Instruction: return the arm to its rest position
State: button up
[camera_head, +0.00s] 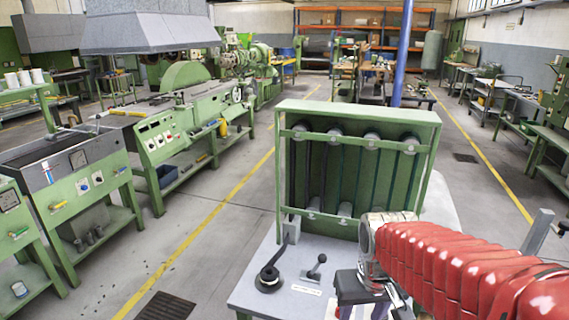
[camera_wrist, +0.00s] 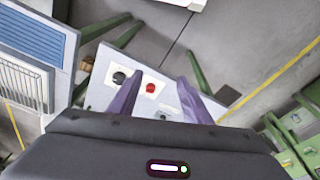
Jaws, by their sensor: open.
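My arm in its red ribbed sleeve (camera_head: 450,262) reaches in from the lower right in the head view. It ends at a silver wrist joint, with my gripper (camera_head: 372,290) hanging below it by the right side of a light grey tabletop. The fingers are hard to make out there. In the wrist view two purple fingers of my gripper (camera_wrist: 160,80) stand apart with nothing between them. Behind and below them is a pale panel with a red button (camera_wrist: 151,87) and a black knob (camera_wrist: 119,78). I cannot tell how far the fingers are from it.
A green-framed rack (camera_head: 358,105) stands on the grey tabletop (camera_head: 265,298) close to my arm. Green machines (camera_head: 180,130) line the left. The aisle floor (camera_head: 235,170) between is clear.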

jog(key=s+r+t, duration=0.3)
jog(key=s+r, duration=0.3)
jog(key=s, duration=0.3)
jog(key=shift+s+r+m+t, duration=0.2)
jog(key=shift+r+m+t, duration=0.05)
jog(key=shift+m+t, duration=0.05)
jog(key=shift+d, duration=0.1)
dwell(1.2)
